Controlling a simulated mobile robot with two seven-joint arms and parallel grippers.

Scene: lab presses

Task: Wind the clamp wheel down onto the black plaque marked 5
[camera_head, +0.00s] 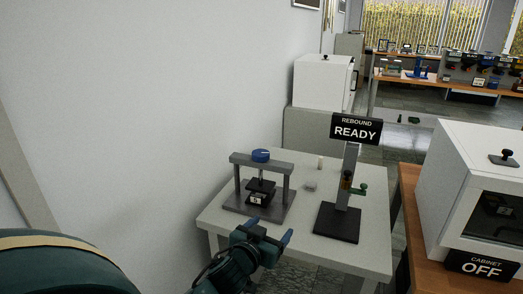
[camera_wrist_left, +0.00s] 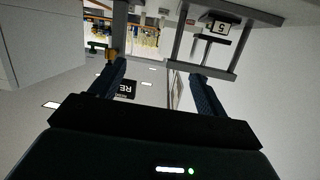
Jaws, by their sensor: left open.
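The clamp press (camera_head: 238,178) is a grey frame with two posts and a crossbar on the light table. Its blue clamp wheel (camera_head: 261,155) sits on top of the crossbar, above a dark screw and pad (camera_head: 261,185). The black plaque marked 5 (camera_head: 256,199) lies under the pad; I cannot tell whether they touch. In the left wrist view the plaque (camera_wrist_left: 218,27) appears upside down, and the wheel is not seen. My left gripper (camera_head: 268,231) is open and empty, in front of the press and apart from it. My right gripper is not in view.
A rebound stand with a READY sign (camera_head: 356,130) rises right of the press. A white cabinet with an OFF sign (camera_head: 481,266) stands on the wooden bench at right. A wall runs along the left.

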